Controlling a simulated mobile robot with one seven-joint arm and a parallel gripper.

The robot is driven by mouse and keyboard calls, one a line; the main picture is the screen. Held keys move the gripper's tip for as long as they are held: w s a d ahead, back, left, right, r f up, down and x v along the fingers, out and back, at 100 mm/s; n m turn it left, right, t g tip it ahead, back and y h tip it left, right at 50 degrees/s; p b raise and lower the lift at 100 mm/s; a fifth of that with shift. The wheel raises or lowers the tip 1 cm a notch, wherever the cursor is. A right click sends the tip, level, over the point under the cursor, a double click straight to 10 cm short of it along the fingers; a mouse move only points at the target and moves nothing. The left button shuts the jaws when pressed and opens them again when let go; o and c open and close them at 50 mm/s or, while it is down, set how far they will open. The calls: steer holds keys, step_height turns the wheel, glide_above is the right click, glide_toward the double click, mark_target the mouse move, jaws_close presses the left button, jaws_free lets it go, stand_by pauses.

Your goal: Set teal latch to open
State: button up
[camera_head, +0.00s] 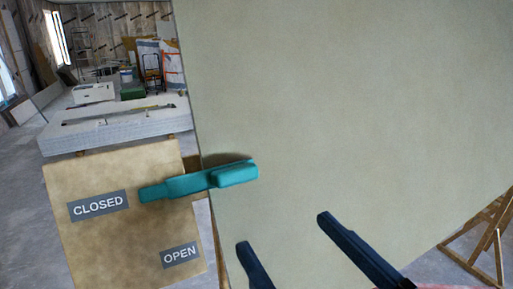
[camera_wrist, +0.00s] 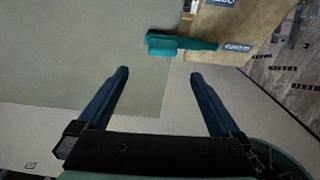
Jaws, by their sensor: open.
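The teal latch (camera_head: 182,186) reaches from the large grey-green panel (camera_head: 350,90) leftward over a tan board (camera_head: 110,180). Its free end points toward the CLOSED label (camera_head: 98,205). The OPEN label (camera_head: 180,255) is lower on the board, below the latch. In the wrist view the teal latch (camera_wrist: 180,43) lies just beyond the fingertips, its narrow end at a small label (camera_wrist: 238,47). My gripper (camera_head: 283,231) is open and empty, below and right of the latch in the head view. It also shows in the wrist view (camera_wrist: 159,73), apart from the latch.
A wooden trestle (camera_head: 488,240) stands at the right edge. A ladder and buckets stand far back. Bare floor shows at the left.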

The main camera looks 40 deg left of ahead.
mark_target(240, 181)
steer(key=shift+g, duration=0.3)
steer(key=p+x, duration=0.3)
steer(key=x, duration=0.9)
steer(key=shift+a+r, duration=0.1)
steer(key=shift+a, duration=0.35)
jaws_close()
